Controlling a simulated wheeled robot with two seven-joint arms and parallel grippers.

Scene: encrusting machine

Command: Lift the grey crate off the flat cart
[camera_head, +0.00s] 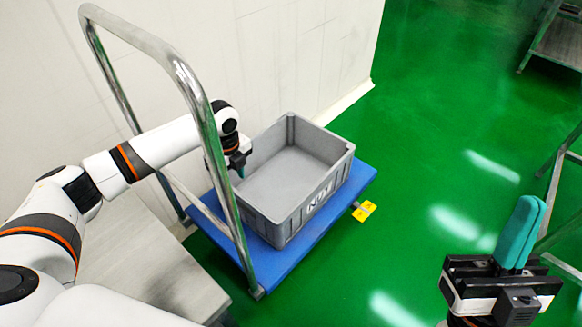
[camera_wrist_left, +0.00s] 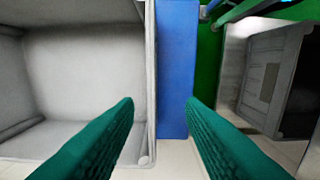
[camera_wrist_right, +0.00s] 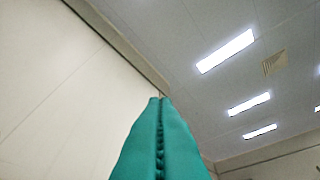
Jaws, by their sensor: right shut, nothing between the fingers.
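The grey crate (camera_head: 318,200) is open-topped and looks empty. It sits flat on the blue deck of the flat cart (camera_head: 358,183). My left gripper (camera_head: 239,171) is at the crate's left wall, pointing down. In the left wrist view its green fingers (camera_wrist_left: 160,105) are open and apart, with the crate's rim (camera_wrist_left: 151,70) between them, nearer the left finger. One finger is over the crate's inside and the other over the blue deck. My right gripper (camera_head: 519,232) is shut and empty, pointing up, well to the right of the crate.
The cart's metal push handle (camera_head: 185,75) arches up at the left, close to my left arm. A white wall (camera_head: 290,50) stands behind the cart. Green floor (camera_head: 420,120) is clear to the right. Metal table frames (camera_head: 558,40) stand at the far right.

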